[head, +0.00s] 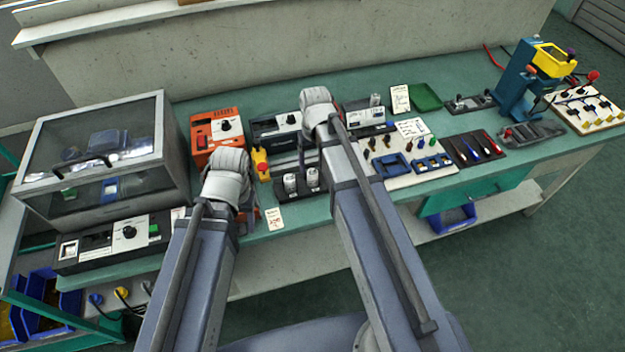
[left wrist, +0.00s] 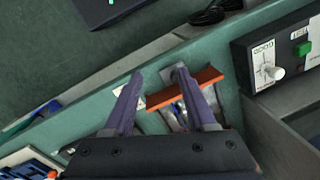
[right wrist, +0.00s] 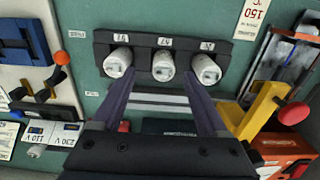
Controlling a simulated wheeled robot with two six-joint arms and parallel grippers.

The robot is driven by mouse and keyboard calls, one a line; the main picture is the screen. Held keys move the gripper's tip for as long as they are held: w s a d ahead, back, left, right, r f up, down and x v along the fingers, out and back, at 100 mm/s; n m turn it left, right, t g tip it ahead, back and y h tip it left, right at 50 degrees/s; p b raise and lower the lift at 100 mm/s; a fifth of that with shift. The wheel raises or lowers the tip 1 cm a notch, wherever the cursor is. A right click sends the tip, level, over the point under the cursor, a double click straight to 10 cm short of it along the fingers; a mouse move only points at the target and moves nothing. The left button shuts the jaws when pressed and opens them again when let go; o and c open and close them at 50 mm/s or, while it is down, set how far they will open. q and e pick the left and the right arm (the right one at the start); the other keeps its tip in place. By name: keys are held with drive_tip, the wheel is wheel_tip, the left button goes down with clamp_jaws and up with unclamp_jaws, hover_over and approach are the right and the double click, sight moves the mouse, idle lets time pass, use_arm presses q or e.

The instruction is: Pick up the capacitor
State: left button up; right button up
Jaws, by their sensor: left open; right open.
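Three white cylindrical capacitors stand in a black rack with small labels. In the right wrist view they are the left one (right wrist: 118,63), the middle one (right wrist: 163,67) and the right one (right wrist: 206,69). Two also show in the head view (head: 290,184), partly beside my right arm. My right gripper (right wrist: 160,78) is open and empty. Its fingers point toward the rack, one on each side of the middle capacitor in the picture; I cannot tell the height gap. My left gripper (left wrist: 157,75) is open and empty over an orange-edged holder (left wrist: 186,88) at the bench's front edge.
A yellow tool with a red knob (right wrist: 265,110) stands close beside the rack. A clear-lidded cabinet (head: 95,150) is at the left. A white board with blue fixtures (head: 405,165) lies right of my right arm. A green tray (head: 425,97) is behind it.

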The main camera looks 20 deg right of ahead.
sight(313, 171)
drive_tip(key=f+b, duration=0.2)
drive_tip(key=f, duration=0.1)
drive_tip(key=f+b, duration=0.1)
drive_tip(key=b, duration=0.1)
drive_tip(key=shift+w+a+f, duration=0.1)
drive_tip(key=shift+a+f, duration=0.15)
drive_tip(key=shift+f, duration=0.05)
drive_tip(key=shift+r, duration=0.1)
drive_tip(key=shift+c, duration=0.3)
clamp_jaws()
